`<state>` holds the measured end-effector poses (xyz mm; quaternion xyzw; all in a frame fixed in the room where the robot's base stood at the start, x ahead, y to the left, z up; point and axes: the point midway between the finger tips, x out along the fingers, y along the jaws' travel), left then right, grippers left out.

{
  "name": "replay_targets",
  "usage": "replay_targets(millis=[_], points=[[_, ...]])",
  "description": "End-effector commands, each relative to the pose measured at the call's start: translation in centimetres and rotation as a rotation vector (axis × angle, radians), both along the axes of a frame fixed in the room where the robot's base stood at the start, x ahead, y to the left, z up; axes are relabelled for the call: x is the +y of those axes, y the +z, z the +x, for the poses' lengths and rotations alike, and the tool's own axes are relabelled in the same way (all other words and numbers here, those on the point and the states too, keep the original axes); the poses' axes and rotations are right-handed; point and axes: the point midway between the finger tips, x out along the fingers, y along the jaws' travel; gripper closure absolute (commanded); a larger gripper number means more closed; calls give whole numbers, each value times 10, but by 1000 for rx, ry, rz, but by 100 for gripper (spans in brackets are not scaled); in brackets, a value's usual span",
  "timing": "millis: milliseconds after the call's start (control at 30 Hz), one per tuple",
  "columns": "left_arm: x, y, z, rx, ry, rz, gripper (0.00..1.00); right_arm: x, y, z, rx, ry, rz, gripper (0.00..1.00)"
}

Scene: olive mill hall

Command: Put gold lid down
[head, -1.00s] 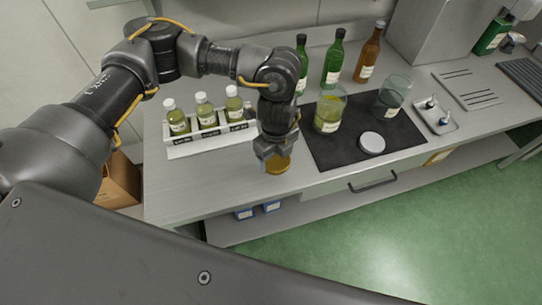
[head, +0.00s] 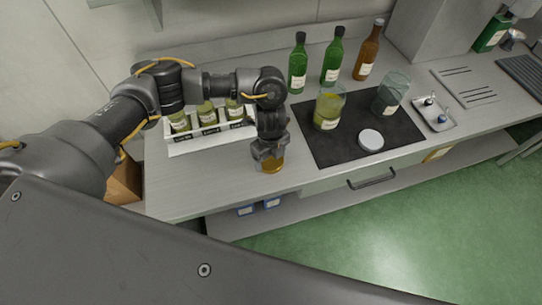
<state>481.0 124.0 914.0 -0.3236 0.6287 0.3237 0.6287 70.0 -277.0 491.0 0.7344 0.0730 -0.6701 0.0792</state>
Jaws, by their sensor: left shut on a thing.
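The gold lid (head: 272,168) is at the left gripper's fingertips, just above or on the bare grey counter, left of the black mat; I cannot tell whether it touches the counter. My left gripper (head: 269,156) points down and is shut on the lid, hiding its upper part. My right gripper is not in view.
The black mat (head: 322,158) holds two glass jars (head: 329,110) (head: 391,93) and a silver lid (head: 370,140). Bottles (head: 333,58) stand behind. The counter front is clear.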

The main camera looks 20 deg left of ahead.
Motion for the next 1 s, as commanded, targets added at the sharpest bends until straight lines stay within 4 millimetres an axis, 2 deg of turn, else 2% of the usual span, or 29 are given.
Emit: replay_targets(millis=[167,200,367,600,733,867,1000], points=[[0,-3,0,1,0,1,52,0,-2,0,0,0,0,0],[0,-3,0,0,0,0,22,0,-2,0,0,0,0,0],[0,-2,0,0,0,0,3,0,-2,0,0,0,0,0],[0,-2,0,0,0,0,3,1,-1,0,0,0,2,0],[0,5,0,-2,-2,-1,3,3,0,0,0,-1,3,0],[0,26,2,-5,-4,0,3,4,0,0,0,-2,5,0],[0,55,2,-6,-5,0,3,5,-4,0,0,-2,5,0]])
